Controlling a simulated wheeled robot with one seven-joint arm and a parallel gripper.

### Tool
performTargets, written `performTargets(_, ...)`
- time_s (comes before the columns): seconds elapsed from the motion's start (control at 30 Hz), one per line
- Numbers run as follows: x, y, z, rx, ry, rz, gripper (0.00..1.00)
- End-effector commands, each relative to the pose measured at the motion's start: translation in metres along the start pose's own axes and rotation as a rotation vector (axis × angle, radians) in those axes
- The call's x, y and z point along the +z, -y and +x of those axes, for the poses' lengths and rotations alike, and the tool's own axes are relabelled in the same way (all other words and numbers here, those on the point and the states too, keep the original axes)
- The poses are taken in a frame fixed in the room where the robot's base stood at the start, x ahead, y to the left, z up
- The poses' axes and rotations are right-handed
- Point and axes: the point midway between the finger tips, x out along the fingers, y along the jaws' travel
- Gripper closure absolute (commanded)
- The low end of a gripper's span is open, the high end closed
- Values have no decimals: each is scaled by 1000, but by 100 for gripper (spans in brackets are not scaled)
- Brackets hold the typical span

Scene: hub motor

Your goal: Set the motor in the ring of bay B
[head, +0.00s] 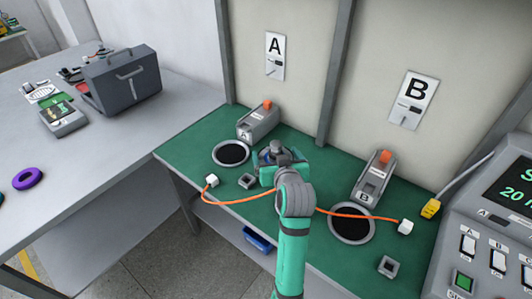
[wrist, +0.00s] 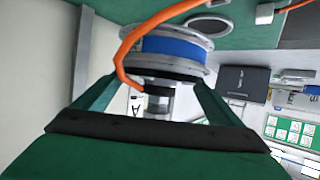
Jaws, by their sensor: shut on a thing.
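The motor (head: 276,152), a grey hub with a blue band (wrist: 172,46), is held in my gripper (head: 283,166). In the wrist view my gripper (wrist: 158,102) has a green finger on each side of the motor's narrow grey end. The motor is over the green bench, right of bay A's ring. Bay B's ring (head: 351,223), grey with a dark centre, is empty, to the right and nearer the front. An orange cable (head: 245,201) runs left to a white plug (head: 212,181); another stretch runs right past bay B's ring to a white plug (head: 405,227).
Bay A's ring (head: 231,153) is empty. Clamp-like grey blocks with orange tops stand behind ring A (head: 258,122) and ring B (head: 374,178). Small grey sockets lie beside ring A (head: 246,181) and ring B (head: 388,266). A control console (head: 490,225) bounds the right side.

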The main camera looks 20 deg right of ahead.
Motion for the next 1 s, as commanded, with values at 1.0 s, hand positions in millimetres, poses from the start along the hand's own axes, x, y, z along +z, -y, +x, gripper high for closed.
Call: performTargets(1.0, 20, -90, -55, -54, -6, -25, 73)
